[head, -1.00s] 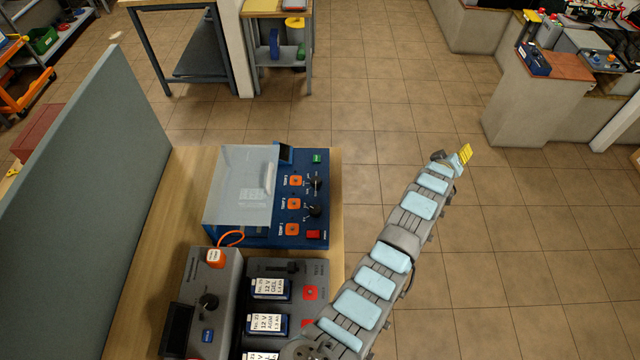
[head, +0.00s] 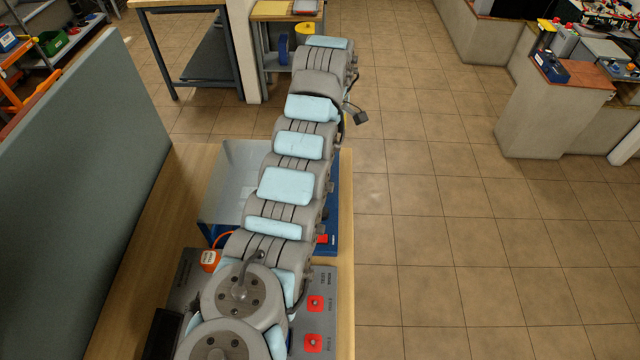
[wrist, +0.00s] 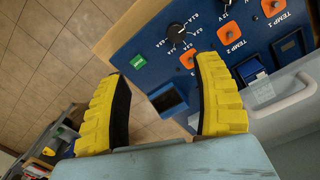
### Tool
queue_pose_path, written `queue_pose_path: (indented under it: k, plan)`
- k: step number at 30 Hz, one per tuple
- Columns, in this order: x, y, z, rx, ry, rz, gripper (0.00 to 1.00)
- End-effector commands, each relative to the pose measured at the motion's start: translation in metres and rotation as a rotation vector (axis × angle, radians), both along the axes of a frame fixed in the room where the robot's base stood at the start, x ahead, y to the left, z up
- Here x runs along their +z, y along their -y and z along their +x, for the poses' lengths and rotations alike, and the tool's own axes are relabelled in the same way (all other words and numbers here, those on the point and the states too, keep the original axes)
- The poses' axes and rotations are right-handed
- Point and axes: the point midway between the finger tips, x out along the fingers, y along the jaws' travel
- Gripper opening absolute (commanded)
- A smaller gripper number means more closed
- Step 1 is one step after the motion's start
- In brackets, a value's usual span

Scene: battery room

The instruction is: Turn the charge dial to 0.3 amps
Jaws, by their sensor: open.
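The blue charger panel (wrist: 140,55) fills the upper right of the wrist view. A black dial (wrist: 177,35) with amp markings around it sits near the top middle. Its pointer setting is too small to read surely. Part of another dial (wrist: 222,3), marked 12 V, shows at the top edge. My gripper (wrist: 160,70) is open and empty, its two yellow fingers spread apart. The amp dial lies beyond the fingertips, apart from them and between their lines. In the head view my arm hides most of the charger (head: 333,205), both dials and the gripper.
A clear lid (head: 237,172) with a handle (wrist: 284,98) stands at the charger's left in the head view. A small dark screen (wrist: 168,99) shows between the fingers. A grey battery station (head: 338,285) is in front. A partition (head: 90,190) borders the bench; floor is clear at right.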

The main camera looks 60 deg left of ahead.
Motion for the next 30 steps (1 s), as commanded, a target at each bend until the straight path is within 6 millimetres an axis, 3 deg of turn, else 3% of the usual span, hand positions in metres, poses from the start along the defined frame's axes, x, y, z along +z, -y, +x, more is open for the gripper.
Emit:
queue_pose_path:
  k: [3,8,17,30]
  plan:
    - [0.005,0.001,-0.017,0.036,-0.032,-0.034,0.67]
    - [0.000,0.003,-0.021,0.045,-0.043,-0.047,0.67]
    - [-0.041,0.003,-0.021,0.044,-0.042,-0.045,0.67]
    - [-0.116,0.003,-0.021,0.043,-0.042,-0.045,0.67]
